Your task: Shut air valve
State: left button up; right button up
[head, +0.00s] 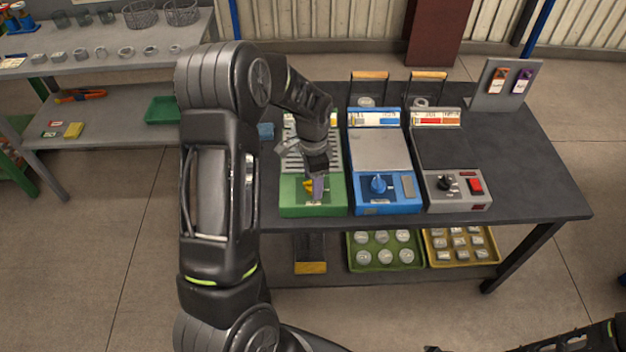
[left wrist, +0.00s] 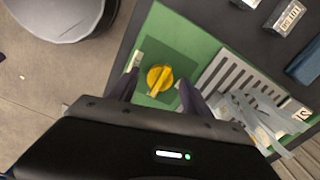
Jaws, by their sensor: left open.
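The yellow air valve knob (head: 308,186) sits on the front face of the green unit (head: 290,208) at the left of the dark bench. My left gripper (head: 316,188) reaches down over it and partly hides it in the head view. In the left wrist view the yellow knob (left wrist: 160,78) shows on the green panel, its raised bar slanting from lower left to upper right. My left gripper (left wrist: 158,90) is open, with one finger on each side of the knob. Contact between fingers and knob cannot be told.
Right of the green unit stand a blue unit with a blue knob (head: 378,184) and a grey unit with a black knob and red switch (head: 475,186). A tag stand (head: 495,100) is at the back right. Trays (head: 352,265) of pieces sit on the lower shelf.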

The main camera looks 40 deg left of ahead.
pick_arm(q)
jog(key=shift+f, duration=0.35)
grip_shut()
dwell(0.4)
